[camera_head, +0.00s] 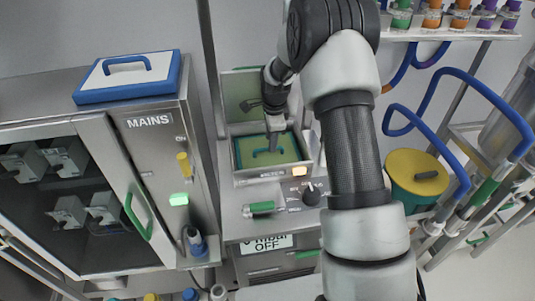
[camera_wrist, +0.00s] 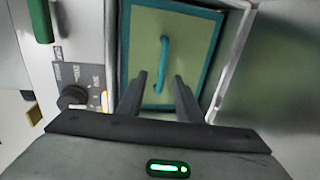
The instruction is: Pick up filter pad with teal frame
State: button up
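The filter pad with teal frame (camera_wrist: 195,32) lies flat in a square metal recess; it is olive green with a teal border and a teal handle (camera_wrist: 163,64) standing at its middle. In the head view the pad (camera_head: 285,145) sits in the open box under a raised lid. In the head view my gripper (camera_head: 272,138) is above the pad, close to the handle. Whether the fingers touch anything cannot be told.
The raised lid (camera_head: 243,92) stands behind the recess. A control panel with a black knob (camera_head: 310,194) and a green handle (camera_head: 262,207) is in front. A yellow-topped pot (camera_head: 418,171) and blue hoses are right.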

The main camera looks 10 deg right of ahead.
jog(key=f, duration=0.2)
jog(key=w+f, duration=0.1)
jog(key=f, duration=0.1)
jog(key=shift+w+p, duration=0.1)
jog(key=shift+p, duration=0.2)
grip_shut()
jog(key=shift+r, duration=0.1)
jog(key=shift+r, duration=0.15)
notch_tip(320, 180, up, 11)
jog(key=b, duration=0.1)
jog(key=s+b, duration=0.3)
jog(key=s, duration=1.7)
jog(key=shift+s, duration=0.15)
